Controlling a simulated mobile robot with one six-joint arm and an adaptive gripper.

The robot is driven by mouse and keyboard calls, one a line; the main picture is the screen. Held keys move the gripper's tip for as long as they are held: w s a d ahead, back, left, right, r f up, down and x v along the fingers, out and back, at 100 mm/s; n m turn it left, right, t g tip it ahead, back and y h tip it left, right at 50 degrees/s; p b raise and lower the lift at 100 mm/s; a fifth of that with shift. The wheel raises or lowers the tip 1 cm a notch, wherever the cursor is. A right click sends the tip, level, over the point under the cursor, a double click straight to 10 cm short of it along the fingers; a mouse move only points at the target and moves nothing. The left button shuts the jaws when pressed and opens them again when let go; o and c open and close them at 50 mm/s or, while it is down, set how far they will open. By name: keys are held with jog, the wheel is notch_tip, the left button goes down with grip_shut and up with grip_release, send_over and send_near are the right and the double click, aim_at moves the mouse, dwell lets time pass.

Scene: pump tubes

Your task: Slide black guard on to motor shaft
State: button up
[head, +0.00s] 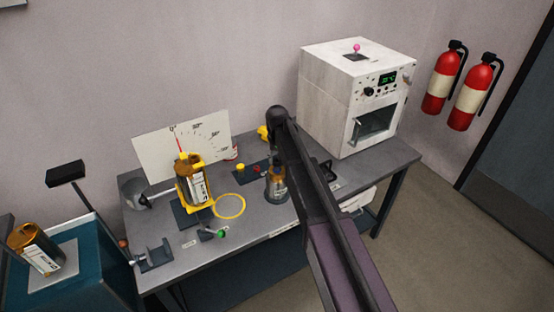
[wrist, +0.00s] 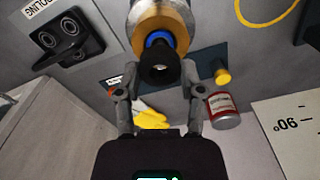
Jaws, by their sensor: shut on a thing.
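The black guard (wrist: 160,68) is between the two fingertips of my gripper (wrist: 160,72) in the wrist view, and the fingers are shut on it. Right beyond it are a blue ring (wrist: 157,38) and the motor (wrist: 181,18), with a copper-coloured end face. The guard is roughly in line with the motor's end; I cannot tell how far it sits on the shaft, as the shaft is hidden. In the head view the motor (head: 277,188) stands upright on the bench below my arm. My gripper and the guard are hard to make out there.
The grey bench (head: 265,222) also holds a yellow-framed motor (head: 190,180), a dial board (head: 150,145), a yellow ring (head: 230,206), a small clamp (head: 155,255) and a white oven-like box (head: 345,95). A red can (wrist: 222,110) and yellow cap (wrist: 222,75) are near my gripper.

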jog(key=shift+f+b, duration=0.85)
jog(key=shift+f, duration=0.05)
jog(key=o, duration=0.9)
jog(key=shift+r, duration=0.25)
